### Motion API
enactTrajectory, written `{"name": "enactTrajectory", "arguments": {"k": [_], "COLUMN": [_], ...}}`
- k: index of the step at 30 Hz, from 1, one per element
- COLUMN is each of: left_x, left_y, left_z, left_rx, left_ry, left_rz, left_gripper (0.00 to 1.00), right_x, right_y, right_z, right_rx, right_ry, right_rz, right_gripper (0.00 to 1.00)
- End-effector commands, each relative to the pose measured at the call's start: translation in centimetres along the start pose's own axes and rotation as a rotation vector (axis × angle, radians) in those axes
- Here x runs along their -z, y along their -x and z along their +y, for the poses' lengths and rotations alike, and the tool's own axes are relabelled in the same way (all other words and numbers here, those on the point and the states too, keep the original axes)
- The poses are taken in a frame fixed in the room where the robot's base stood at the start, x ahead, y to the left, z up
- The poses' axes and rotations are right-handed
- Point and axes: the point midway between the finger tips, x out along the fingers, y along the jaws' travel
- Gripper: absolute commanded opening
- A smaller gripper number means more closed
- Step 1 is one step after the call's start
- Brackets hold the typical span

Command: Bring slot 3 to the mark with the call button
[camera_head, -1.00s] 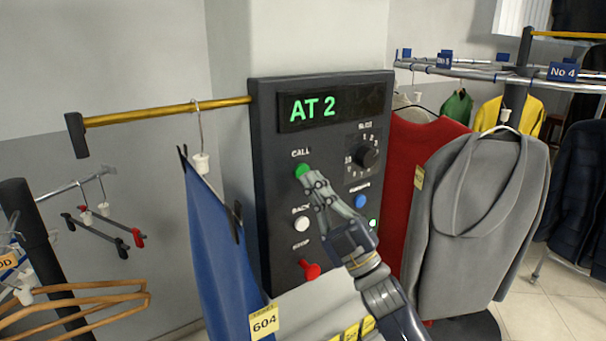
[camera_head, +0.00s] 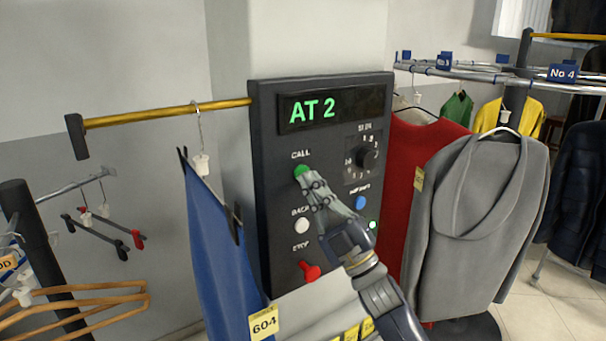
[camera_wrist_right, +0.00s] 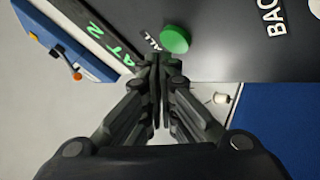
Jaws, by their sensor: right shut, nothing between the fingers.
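A dark control panel (camera_head: 320,250) on the wall has a display (camera_head: 333,105) reading "AT 2" in green. Its green call button (camera_head: 301,171) sits under the word CALL. My right gripper (camera_head: 305,184) is shut and empty, its fingertips right by the lower edge of the call button. In the right wrist view the call button (camera_wrist_right: 175,39) is just beyond the shut fingertips (camera_wrist_right: 160,62); I cannot tell if they touch. A blue "No 4" tag (camera_head: 563,73) hangs on the rail at the right; another blue tag (camera_head: 444,61) is too small to read. My left gripper is not in view.
The panel also has a slot dial (camera_head: 368,154), a blue button (camera_head: 360,202), a white BACK button (camera_head: 302,225) and a red STOP knob (camera_head: 310,271). A blue garment (camera_head: 215,240) hangs left of the panel; red (camera_head: 415,180) and grey (camera_head: 485,210) garments hang right.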

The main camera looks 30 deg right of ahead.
Motion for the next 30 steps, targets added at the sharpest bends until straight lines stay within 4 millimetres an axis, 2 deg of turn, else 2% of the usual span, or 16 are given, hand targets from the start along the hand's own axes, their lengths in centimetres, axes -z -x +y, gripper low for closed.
{"name": "enactTrajectory", "arguments": {"k": [30], "left_x": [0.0], "left_y": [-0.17], "left_z": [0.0], "left_rx": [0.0], "left_ry": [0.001], "left_rz": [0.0], "left_gripper": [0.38], "right_x": [-0.42], "right_y": [-0.61], "right_z": [-0.41], "right_rx": [0.0], "right_ry": [0.0], "right_rz": [0.0], "right_gripper": [0.0]}}
